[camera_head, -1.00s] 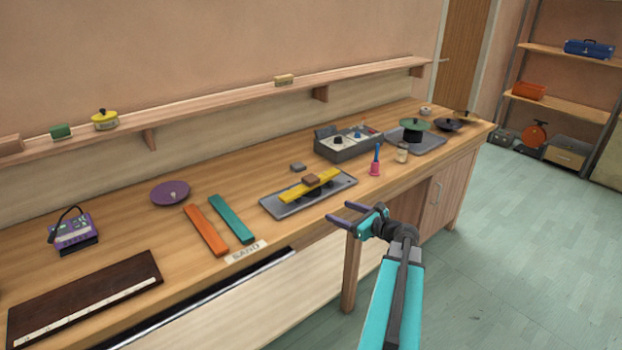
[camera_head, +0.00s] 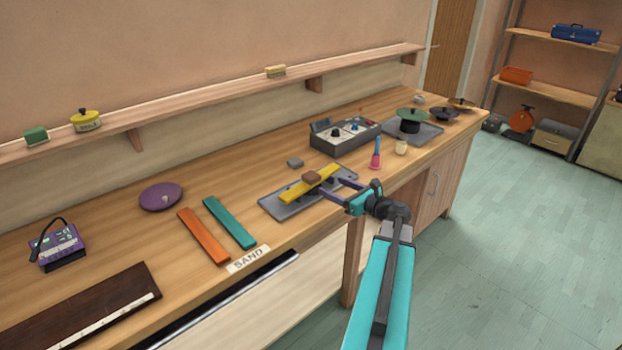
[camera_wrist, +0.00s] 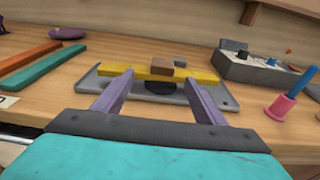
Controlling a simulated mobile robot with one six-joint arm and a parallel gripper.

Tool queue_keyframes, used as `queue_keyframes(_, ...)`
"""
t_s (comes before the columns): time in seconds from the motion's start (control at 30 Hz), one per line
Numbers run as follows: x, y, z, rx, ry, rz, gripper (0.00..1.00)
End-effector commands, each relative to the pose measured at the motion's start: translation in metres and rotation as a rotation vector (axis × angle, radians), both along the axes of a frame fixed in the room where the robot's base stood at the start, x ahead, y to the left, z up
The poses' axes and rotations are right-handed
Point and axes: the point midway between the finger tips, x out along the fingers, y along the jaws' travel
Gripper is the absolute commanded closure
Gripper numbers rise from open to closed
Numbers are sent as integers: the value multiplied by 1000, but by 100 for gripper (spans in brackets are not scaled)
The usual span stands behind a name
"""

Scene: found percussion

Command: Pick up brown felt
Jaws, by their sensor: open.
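The brown felt (camera_head: 311,177) is a small brown block lying on top of a yellow bar (camera_head: 326,171), near its middle. The bar rests on a dark support above a grey tray (camera_head: 279,206) on the workbench. In the wrist view the brown felt (camera_wrist: 161,66) shows between and beyond my fingers, on the yellow bar (camera_wrist: 196,75). My gripper (camera_head: 335,188) is open and empty at the tray's front right side. In the wrist view my gripper (camera_wrist: 156,90) has its purple fingers spread wide, apart from the felt.
An orange bar (camera_head: 204,237) and a teal bar (camera_head: 229,223) lie left of the tray. A grey control box (camera_head: 345,143) stands behind right. A small grey block (camera_head: 295,163) lies behind the tray.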

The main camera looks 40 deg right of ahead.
Motion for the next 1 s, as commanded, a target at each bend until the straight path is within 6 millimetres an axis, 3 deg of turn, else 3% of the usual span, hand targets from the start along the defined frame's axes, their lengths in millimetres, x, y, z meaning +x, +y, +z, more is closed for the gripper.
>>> queue_keyframes(0.27,4,-9,-1,0,0,-10,35)
queue_keyframes(0.7,59,-15,-9,0,1,-12,35)
queue_keyframes(1.0,77,-15,-13,-1,0,-15,35)
